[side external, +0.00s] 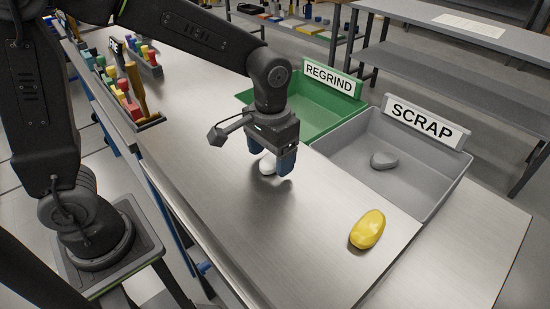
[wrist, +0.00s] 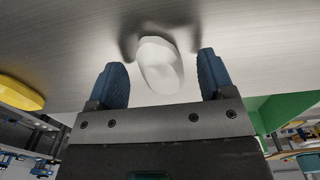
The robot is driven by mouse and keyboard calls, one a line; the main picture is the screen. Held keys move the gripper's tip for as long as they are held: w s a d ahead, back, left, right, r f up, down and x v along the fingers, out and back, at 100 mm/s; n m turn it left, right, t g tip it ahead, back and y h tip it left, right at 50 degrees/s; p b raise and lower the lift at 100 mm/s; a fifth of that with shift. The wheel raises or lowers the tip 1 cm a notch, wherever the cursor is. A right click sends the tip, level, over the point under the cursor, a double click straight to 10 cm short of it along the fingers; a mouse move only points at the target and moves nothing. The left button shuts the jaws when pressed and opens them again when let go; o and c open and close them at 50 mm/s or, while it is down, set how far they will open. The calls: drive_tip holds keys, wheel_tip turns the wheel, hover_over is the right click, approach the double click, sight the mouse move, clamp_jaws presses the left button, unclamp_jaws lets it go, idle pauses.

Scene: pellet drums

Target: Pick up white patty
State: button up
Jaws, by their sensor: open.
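The white patty (side external: 267,165) lies on the metal table, partly hidden by my gripper in the side external view. In the wrist view the white patty (wrist: 158,65) shows between and just beyond the fingertips. My gripper (side external: 278,167) points down over it with blue fingers. In the wrist view my gripper (wrist: 160,70) is open, with a finger to each side of the patty and a visible gap on both sides. It holds nothing.
A yellow patty (side external: 367,229) lies at the front right of the table. A green REGRIND tray (side external: 322,128) and a grey SCRAP tray (side external: 335,165) stand behind. A grey patty (side external: 384,160) lies in the SCRAP tray. A rack of coloured items (side external: 150,122) stands at left.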

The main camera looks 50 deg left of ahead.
drive_tip(key=shift+f, duration=0.45)
drive_tip(key=c, duration=1)
drive_tip(key=shift+r, duration=0.15)
wheel_tip(320, 180, up, 28)
drive_tip(key=shift+f, duration=0.1)
